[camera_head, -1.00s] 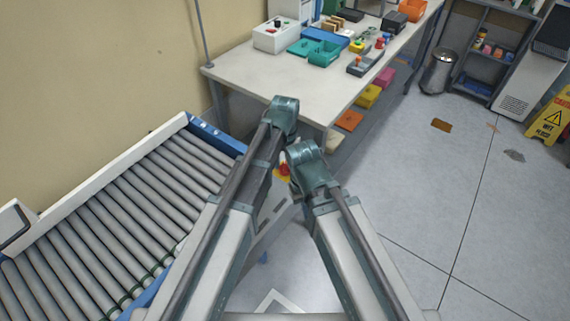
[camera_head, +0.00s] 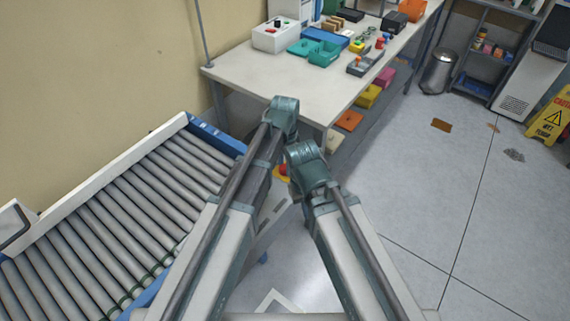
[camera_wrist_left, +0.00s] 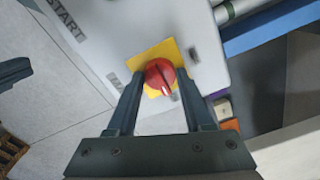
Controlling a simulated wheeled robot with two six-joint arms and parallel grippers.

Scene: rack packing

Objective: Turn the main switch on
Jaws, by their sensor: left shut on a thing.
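The main switch is a red rotary knob (camera_wrist_left: 160,74) on a yellow square plate, on a light grey panel (camera_wrist_left: 110,28) marked START. In the left wrist view my left gripper (camera_wrist_left: 161,86) has a finger on each side of the knob and is shut on it. The knob's pale pointer mark points down and slightly right in that view. In the head view a bit of the red knob (camera_head: 283,169) shows between my two forearms, which hide most of the panel. A dark part at the left edge of the wrist view may belong to my right gripper; its jaws do not show.
A roller conveyor (camera_head: 110,218) with a blue frame lies at the left. A workbench (camera_head: 290,85) with bins stands behind. A waste bin (camera_head: 438,72) and a yellow wet-floor sign (camera_head: 549,118) stand at the right. The floor at right is mostly clear.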

